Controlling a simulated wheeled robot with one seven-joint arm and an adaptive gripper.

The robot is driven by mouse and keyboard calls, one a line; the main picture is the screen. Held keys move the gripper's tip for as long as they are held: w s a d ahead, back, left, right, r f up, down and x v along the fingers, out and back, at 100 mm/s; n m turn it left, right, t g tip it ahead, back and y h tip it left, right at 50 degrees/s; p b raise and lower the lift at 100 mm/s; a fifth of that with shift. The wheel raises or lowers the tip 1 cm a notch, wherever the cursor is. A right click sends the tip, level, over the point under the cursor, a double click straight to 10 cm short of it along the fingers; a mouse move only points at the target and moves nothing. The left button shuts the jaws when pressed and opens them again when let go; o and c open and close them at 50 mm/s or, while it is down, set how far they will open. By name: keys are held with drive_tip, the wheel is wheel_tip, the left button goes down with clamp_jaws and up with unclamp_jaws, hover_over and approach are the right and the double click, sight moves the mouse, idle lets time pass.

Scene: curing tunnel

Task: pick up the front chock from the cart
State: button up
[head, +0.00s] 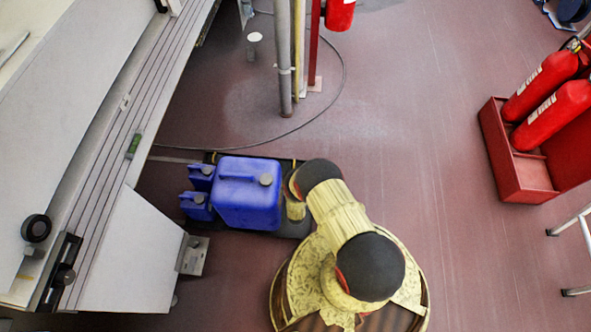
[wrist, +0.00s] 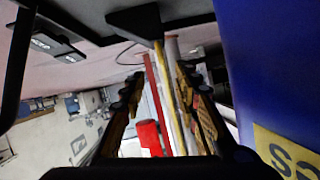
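The cart (head: 285,163) is a low dark platform on the floor, carrying a large blue canister (head: 249,193) and two small blue ones at its left. My arm covers its right end in the head view, and no chock can be made out there. In the wrist view, which looks upside down, a dark wedge, probably the front chock (wrist: 135,22), shows at the top centre by a dark edge. My gripper (wrist: 160,78) has its fingers apart with nothing held between them. The wedge lies beyond the fingertips, apart from them. The large canister (wrist: 268,70) fills the right side close by.
A long machine with a white side panel (head: 125,255) stands left of the cart. Pipes (head: 284,60) and a red post stand behind it, with a cable on the floor. A red stand (head: 520,175) with extinguishers is at the right. The floor between is clear.

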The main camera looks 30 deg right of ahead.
drive_tip(key=b+x, duration=0.3)
drive_tip(key=x, duration=0.5)
drive_tip(key=shift+b, duration=0.35)
drive_tip(key=shift+r, duration=0.1)
drive_tip(key=shift+c, duration=1.3)
clamp_jaws()
